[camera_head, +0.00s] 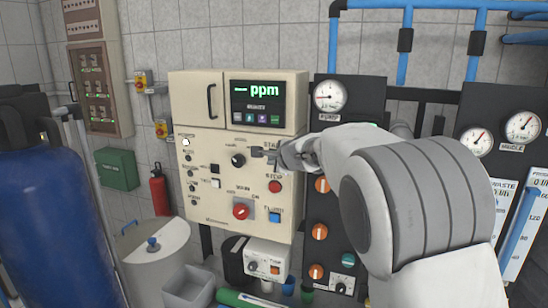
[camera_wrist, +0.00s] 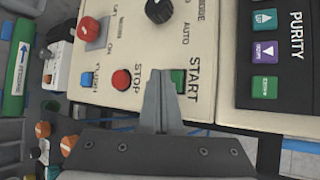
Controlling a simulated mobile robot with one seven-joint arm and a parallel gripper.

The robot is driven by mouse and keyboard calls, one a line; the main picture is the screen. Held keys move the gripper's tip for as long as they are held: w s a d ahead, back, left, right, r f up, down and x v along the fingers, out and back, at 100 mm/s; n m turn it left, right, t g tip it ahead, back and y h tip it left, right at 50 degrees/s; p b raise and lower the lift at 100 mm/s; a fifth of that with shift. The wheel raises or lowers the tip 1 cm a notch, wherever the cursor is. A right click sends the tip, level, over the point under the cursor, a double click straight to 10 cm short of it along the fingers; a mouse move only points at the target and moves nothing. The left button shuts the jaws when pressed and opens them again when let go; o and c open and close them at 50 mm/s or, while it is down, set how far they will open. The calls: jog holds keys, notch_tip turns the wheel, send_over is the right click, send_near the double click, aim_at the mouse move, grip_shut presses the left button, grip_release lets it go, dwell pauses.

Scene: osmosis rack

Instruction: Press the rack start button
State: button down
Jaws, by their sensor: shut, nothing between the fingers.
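The cream control panel (camera_head: 215,125) carries the start button. In the wrist view the green start button (camera_wrist: 179,80) sits beside the label START, partly covered by a finger. In the head view my gripper hides it, and only part of the label shows. My gripper (camera_head: 257,152) is in front of the panel, shut and empty. In the wrist view its fingertips (camera_wrist: 161,73) overlap the near edge of the green button, between it and the red stop button (camera_wrist: 121,79). I cannot tell whether they touch the panel.
The red stop button (camera_head: 275,186) is just below, with a blue flush button (camera_head: 274,216) and a red rotary switch (camera_head: 241,211) lower down. A black selector knob (camera_head: 238,160) is to the left. The ppm display (camera_head: 257,103) is above. A gauge panel (camera_head: 329,96) stands right.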

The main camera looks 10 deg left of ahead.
jog(key=shift+w, duration=0.45)
jog(key=shift+w+d+p, duration=0.15)
jog(key=shift+w+p, duration=0.2)
jog(key=shift+w, duration=0.1)
dwell(0.6)
jog(key=shift+s, duration=0.15)
jog(key=shift+s+b, duration=0.45)
jog(key=shift+s, duration=0.3)
jog(key=s, duration=0.2)
jog(key=s+a+b, duration=0.1)
jog(key=s, duration=0.2)
dwell(0.3)
dwell(0.5)
